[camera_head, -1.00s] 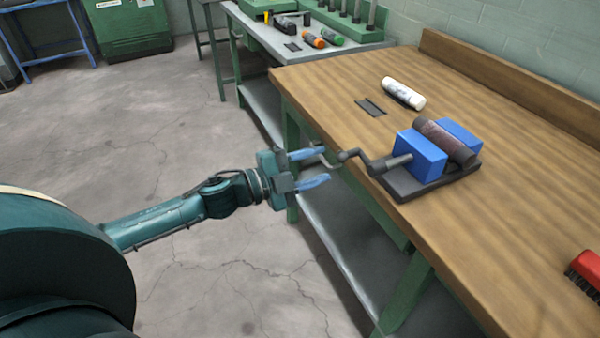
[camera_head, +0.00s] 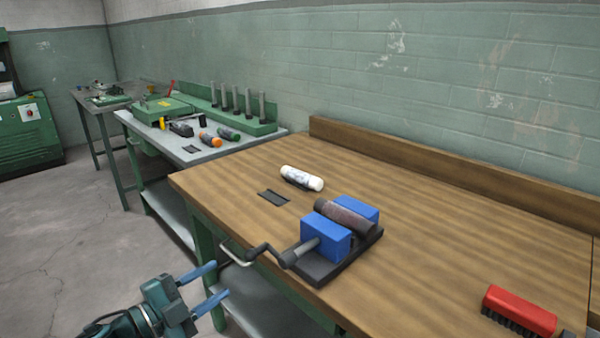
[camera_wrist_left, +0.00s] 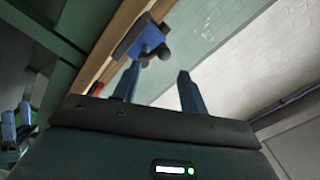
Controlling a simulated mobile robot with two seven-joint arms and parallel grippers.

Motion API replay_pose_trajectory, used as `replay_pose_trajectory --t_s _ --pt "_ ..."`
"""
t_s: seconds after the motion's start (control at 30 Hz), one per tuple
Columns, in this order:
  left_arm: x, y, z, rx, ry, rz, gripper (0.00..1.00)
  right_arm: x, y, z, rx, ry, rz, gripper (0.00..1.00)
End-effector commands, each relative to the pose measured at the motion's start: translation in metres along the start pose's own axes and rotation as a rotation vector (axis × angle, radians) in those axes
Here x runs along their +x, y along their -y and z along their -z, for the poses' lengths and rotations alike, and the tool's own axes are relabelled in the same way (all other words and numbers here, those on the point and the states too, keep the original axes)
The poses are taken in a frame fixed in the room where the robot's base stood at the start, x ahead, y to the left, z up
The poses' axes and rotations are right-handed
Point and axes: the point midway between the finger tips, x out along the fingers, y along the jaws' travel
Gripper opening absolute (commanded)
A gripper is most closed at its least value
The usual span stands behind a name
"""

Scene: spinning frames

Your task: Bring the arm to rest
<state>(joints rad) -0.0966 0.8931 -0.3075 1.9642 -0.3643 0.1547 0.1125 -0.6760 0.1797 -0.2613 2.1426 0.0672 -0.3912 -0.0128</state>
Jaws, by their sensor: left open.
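My left gripper (camera_head: 212,287) is at the lower left of the head view, in front of the wooden bench's near edge and below its top. Its two blue fingers are apart with nothing between them. In the left wrist view the fingers (camera_wrist_left: 158,88) are also spread and empty. The blue-blocked device with a crank handle (camera_head: 326,240) sits on the bench beyond the gripper; the crank (camera_head: 247,254) sticks out over the edge, apart from the fingers. The device also shows in the left wrist view (camera_wrist_left: 147,40). My right gripper is not in the head view.
The wooden bench (camera_head: 420,235) also holds a white bottle (camera_head: 302,178), a dark flat plate (camera_head: 273,198) and a red brush (camera_head: 519,311). A grey bench (camera_head: 200,152) with tools stands behind it. The floor at the left (camera_head: 70,240) is clear.

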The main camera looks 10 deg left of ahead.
Motion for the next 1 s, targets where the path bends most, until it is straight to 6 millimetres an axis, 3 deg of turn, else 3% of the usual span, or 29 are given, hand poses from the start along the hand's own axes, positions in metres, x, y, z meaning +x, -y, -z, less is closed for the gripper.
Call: replay_pose_trajectory --t_s 0.17,0.4,0.5,0.7,1.0 --pt "-0.013 -0.057 0.009 -0.347 0.178 0.041 0.43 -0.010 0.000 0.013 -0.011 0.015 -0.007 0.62" --pt "-0.060 -0.162 0.038 -0.887 0.537 0.033 0.43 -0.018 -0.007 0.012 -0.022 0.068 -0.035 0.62" --pt "-0.075 -0.190 0.054 -1.033 0.638 0.016 0.43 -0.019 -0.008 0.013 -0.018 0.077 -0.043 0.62" --pt "-0.088 -0.214 0.067 -1.142 0.716 -0.003 0.43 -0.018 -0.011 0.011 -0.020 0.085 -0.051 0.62" --pt "-0.088 -0.214 0.067 -1.140 0.715 -0.003 0.43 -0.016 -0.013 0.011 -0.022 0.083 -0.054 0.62"
